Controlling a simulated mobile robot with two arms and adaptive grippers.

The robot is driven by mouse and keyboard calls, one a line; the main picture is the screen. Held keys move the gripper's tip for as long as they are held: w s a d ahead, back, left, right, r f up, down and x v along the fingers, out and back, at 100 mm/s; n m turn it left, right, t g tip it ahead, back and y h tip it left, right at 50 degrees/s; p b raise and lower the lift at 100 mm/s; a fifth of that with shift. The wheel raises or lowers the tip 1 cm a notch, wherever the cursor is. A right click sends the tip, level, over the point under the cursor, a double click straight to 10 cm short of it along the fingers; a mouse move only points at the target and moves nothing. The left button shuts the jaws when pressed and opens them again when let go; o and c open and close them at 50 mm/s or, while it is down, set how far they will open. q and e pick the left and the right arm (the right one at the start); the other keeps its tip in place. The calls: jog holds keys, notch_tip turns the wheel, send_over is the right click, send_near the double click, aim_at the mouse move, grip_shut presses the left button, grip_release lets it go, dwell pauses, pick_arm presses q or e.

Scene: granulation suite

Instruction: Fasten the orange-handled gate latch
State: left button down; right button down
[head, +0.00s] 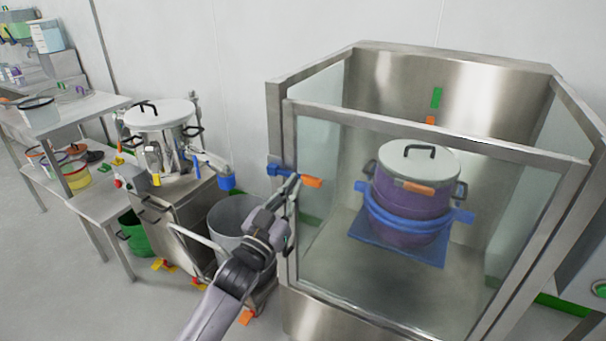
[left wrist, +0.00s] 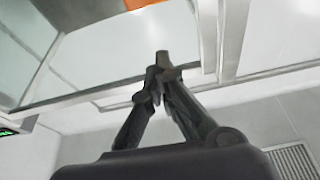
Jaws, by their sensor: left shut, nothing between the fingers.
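The gate latch is a blue bar with an orange handle (head: 311,182) at the left edge of the glass enclosure's front gate (head: 400,220). Its blue part (head: 279,170) reaches left past the frame post. My left gripper (head: 294,182) is shut and empty, its fingertips at the latch beside the orange handle; I cannot tell whether they touch it. In the left wrist view the closed fingertips (left wrist: 162,60) lie in front of the metal frame, and an orange piece (left wrist: 138,3) shows at the top edge. The gate looks closed against the frame. My right gripper is not in view.
Inside the enclosure stands a purple drum (head: 405,205) with a lid and blue ring on a blue base. Left of it are a grey bin (head: 235,215), a steel cart (head: 175,205) with a lidded pot (head: 160,115), and a shelf table (head: 90,190). Open floor lies at lower left.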

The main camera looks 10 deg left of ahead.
pick_arm(q)
jog(key=v, duration=0.3)
jog(key=shift+d+r, duration=0.1)
jog(key=s+a+f+n+g+y, duration=0.1)
jog(key=s+a+f+g+y, duration=0.1)
jog(key=f, duration=1)
jog(key=s+a+f+g+y, duration=0.1)
jog(key=s+a+f+g, duration=0.15)
jog(key=f, duration=1.05)
jog(key=s+a+f+n+g+y, duration=0.1)
jog(key=s+f+g+y, duration=0.15)
jog(key=f, duration=0.95)
jog(key=s+a+f+g+y, duration=0.1)
jog(key=s+a+f+g, duration=0.15)
jog(key=s+f, duration=0.65)
jog(key=s+a+f+g, duration=0.1)
jog(key=s+f+g, duration=0.2)
jog(key=s+f, duration=0.55)
jog(key=s+a+f+g, duration=0.1)
jog(key=s+f, duration=0.3)
jog(key=s, duration=0.6)
jog(key=s+a+f+g+y, duration=0.1)
jog(key=s+f+g, duration=0.2)
jog(key=s, duration=0.7)
jog(key=s+f+g, duration=0.3)
jog(key=s+f, duration=0.4)
jog(key=s, duration=0.3)
jog(key=shift+a, duration=0.4)
